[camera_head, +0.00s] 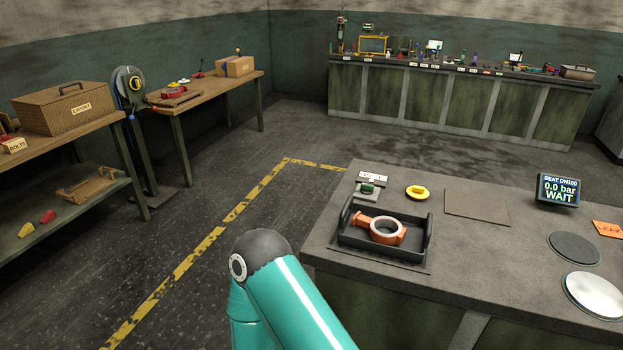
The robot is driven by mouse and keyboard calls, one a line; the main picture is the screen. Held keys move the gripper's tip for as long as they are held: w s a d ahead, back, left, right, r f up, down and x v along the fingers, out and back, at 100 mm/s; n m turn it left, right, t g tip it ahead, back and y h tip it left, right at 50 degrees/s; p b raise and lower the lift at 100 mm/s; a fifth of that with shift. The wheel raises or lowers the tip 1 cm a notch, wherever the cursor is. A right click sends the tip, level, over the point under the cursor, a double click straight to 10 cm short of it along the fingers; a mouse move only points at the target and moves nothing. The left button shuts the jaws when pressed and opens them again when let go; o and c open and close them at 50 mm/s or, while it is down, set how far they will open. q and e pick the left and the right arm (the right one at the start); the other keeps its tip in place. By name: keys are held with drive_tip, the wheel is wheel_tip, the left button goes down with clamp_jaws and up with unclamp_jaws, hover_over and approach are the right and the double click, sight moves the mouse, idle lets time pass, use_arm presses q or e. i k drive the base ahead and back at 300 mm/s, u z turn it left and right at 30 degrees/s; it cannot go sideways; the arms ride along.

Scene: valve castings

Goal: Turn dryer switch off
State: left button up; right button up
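No item in view is clearly marked as a dryer. A small grey block with a green top (367,190) sits at the back left of the near bench, and could be a switch, but it is too small to read its position. A white plate with small red marks (373,177) stands just behind it. Neither of my grippers is in view; only a teal link of one of my arms shows at the bottom middle, left of the bench.
The near bench (480,250) holds a black tray (352,243) with an orange valve casting (386,231), a yellow part (418,192), a flat brown mat (477,206), a display reading "0.0 bar WAIT" (559,190) and two round discs. Open floor lies left, with a yellow line (205,254).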

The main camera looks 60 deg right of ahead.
sight(366, 189)
drive_tip(key=z, duration=0.05)
drive_tip(key=k, duration=1.55)
drive_tip(key=z, duration=1)
drive_tip(key=i, duration=1)
drive_tip(key=u, duration=0.1)
